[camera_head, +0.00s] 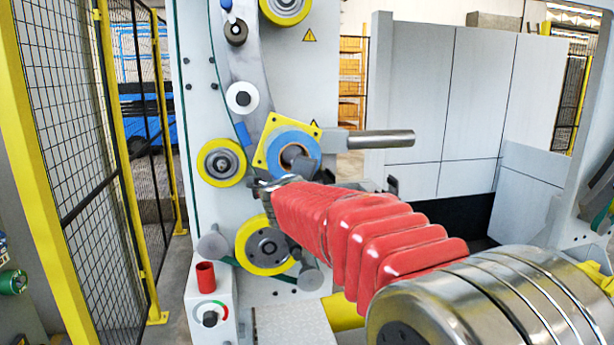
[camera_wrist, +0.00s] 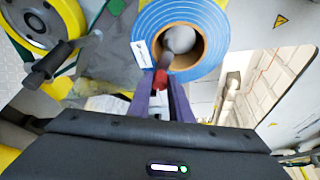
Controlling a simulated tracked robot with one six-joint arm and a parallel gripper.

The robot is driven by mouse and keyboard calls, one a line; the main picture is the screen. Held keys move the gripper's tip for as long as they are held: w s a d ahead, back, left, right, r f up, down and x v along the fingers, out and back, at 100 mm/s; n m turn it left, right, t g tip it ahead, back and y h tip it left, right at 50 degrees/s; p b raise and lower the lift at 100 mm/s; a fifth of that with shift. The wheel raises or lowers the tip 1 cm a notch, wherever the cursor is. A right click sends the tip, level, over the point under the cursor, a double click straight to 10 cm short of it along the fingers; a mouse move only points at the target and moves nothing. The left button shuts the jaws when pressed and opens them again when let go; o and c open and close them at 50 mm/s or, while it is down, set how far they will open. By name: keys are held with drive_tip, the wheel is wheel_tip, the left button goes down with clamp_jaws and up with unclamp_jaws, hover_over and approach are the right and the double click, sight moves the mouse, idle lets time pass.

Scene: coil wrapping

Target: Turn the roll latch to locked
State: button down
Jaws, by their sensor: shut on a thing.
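The blue roll (camera_head: 283,139) sits on a grey spindle in front of a yellow plate, on the face of the machine. In the wrist view the roll (camera_wrist: 153,26) shows its brown core and the spindle end. A small red piece, seemingly the roll latch (camera_wrist: 160,79), lies just below the core. The purple fingers of my gripper (camera_wrist: 161,84) close around it, one on each side. I cannot tell whether the latch stands at locked. In the head view my gripper (camera_head: 272,187) is just below the roll, its tips partly hidden by my arm.
Yellow-rimmed rollers (camera_head: 221,162) and a white roller (camera_head: 241,98) surround the roll. A metal bar (camera_head: 375,139) juts out to its right. A mesh fence (camera_head: 75,165) closes the left side.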

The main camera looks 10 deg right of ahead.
drive_tip(key=shift+f, duration=0.3)
drive_tip(key=c, duration=2)
unclamp_jaws()
drive_tip(key=shift+d, duration=0.1)
drive_tip(key=o, duration=0.4)
drive_tip(key=shift+r, duration=0.15)
drive_tip(key=v, duration=1.3)
drive_tip(key=shift+s+a, duration=0.2)
drive_tip(key=shift+s, duration=0.15)
